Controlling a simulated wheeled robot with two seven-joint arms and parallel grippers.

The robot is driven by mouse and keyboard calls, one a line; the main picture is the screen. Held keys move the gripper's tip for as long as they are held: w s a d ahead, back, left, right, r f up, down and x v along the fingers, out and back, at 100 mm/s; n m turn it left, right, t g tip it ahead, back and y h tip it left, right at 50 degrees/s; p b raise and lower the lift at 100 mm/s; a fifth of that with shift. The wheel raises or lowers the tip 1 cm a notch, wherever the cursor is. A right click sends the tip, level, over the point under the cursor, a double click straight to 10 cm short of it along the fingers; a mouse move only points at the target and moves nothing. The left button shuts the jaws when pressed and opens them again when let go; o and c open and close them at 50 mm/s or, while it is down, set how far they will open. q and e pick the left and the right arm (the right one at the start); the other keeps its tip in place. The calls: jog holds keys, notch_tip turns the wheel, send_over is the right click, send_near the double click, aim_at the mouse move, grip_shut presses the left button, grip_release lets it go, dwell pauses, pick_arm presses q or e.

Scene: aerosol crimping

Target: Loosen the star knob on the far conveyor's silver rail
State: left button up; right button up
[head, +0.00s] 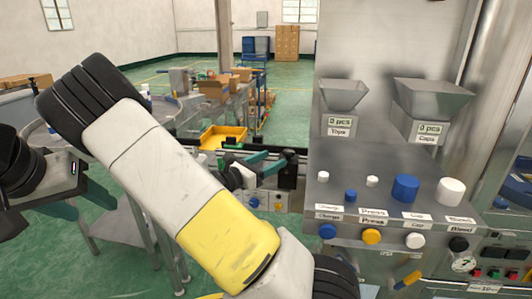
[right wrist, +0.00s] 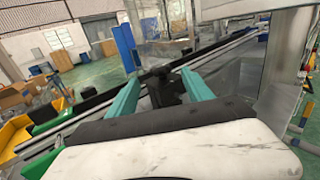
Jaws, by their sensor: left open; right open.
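My right gripper (head: 262,164) is open, its teal fingers pointing right toward a dark bracket-like part at the conveyor (head: 289,168). In the right wrist view, its fingers (right wrist: 160,90) stand apart on either side of a dark part (right wrist: 165,87), which may be the star knob or its mount. I cannot make out a star shape or tell whether the fingers touch it. The silver rail (right wrist: 228,43) runs diagonally behind the fingers. My left gripper (head: 78,203) is open at the far left, away from the conveyor and partly cut off by the frame edge.
My white and yellow arm crosses the head view and hides much of the middle. A steel machine panel (head: 390,190) with buttons and hoppers stands at the right. A yellow tray (head: 222,136) lies behind the right gripper. A round table (head: 60,135) stands at the left.

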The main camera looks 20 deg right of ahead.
aim_at(285, 155)
jog(key=x, duration=0.7)
jog(key=shift+d+f, duration=0.1)
jog(key=shift+f, duration=0.1)
jog(key=shift+c, duration=0.3)
grip_shut()
jog(key=shift+n+t, duration=0.3)
jog(key=shift+t, duration=0.1)
jog(key=shift+o, duration=0.3)
grip_release()
